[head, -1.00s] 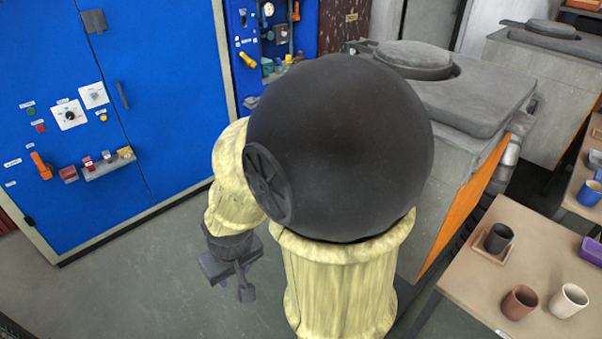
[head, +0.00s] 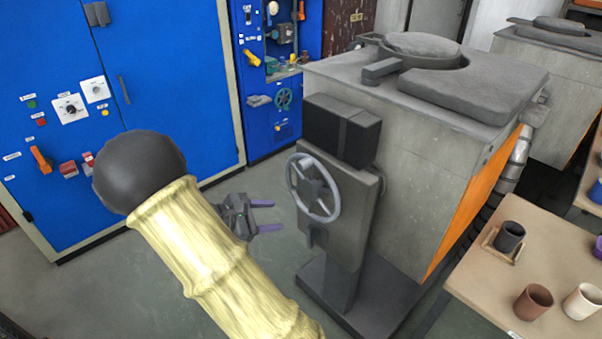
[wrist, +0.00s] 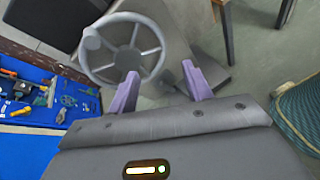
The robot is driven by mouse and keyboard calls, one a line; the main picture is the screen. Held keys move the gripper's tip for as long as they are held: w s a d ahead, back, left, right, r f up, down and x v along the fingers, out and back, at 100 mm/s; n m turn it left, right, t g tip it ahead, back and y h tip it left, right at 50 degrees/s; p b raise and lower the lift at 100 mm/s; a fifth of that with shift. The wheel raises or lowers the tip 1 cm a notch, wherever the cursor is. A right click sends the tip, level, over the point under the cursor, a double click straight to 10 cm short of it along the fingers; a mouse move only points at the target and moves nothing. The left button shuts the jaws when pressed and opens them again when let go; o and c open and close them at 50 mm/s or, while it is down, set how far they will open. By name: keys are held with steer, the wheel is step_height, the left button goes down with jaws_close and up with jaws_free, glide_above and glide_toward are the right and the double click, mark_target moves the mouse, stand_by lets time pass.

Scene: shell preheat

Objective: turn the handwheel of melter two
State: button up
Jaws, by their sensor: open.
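A grey spoked handwheel (head: 314,187) is mounted upright on the front of a grey pedestal box beside the large melter (head: 400,140). I cannot read a label that says which melter this is. My gripper (head: 266,214) is left of the handwheel in the head view, open and empty, its purple fingers pointing toward the wheel with a gap between. In the wrist view the handwheel (wrist: 124,48) lies beyond the fingertips of my gripper (wrist: 160,85), a little up and left. A round knob shows on the wheel's left rim there.
A blue cabinet (head: 160,60) with switches stands at left. A blue panel (head: 290,120) with a small green wheel stands behind. A table (head: 490,265) with several cups is at right. A second melter-like unit (head: 548,90) stands further back. Grey floor is open between cabinet and pedestal.

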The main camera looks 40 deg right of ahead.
mark_target(299, 167)
steer(key=w+r+n+t+h, duration=0.2)
steer(key=w+n+t+h, duration=0.1)
steer(key=w, duration=0.4)
steer(key=shift+w+r+n+h+b, duration=0.2)
steer(key=shift+n+h+b, duration=0.25)
steer(key=shift+h, duration=0.45)
steer(key=d, duration=0.5)
steer(key=d+p, duration=0.1)
steer(key=d, duration=0.5)
steer(key=w+d+p, duration=0.1)
steer(key=d, duration=0.4)
steer(key=shift+w+d, duration=0.1)
steer(key=shift+d, duration=0.5)
steer(key=shift+w+f, duration=0.1)
steer(key=shift+w, duration=0.1)
steer(key=shift+s+a, duration=0.15)
steer(key=shift+s+d, duration=0.1)
steer(key=shift+d, duration=0.2)
steer(key=c, duration=0.5)
jaws_close()
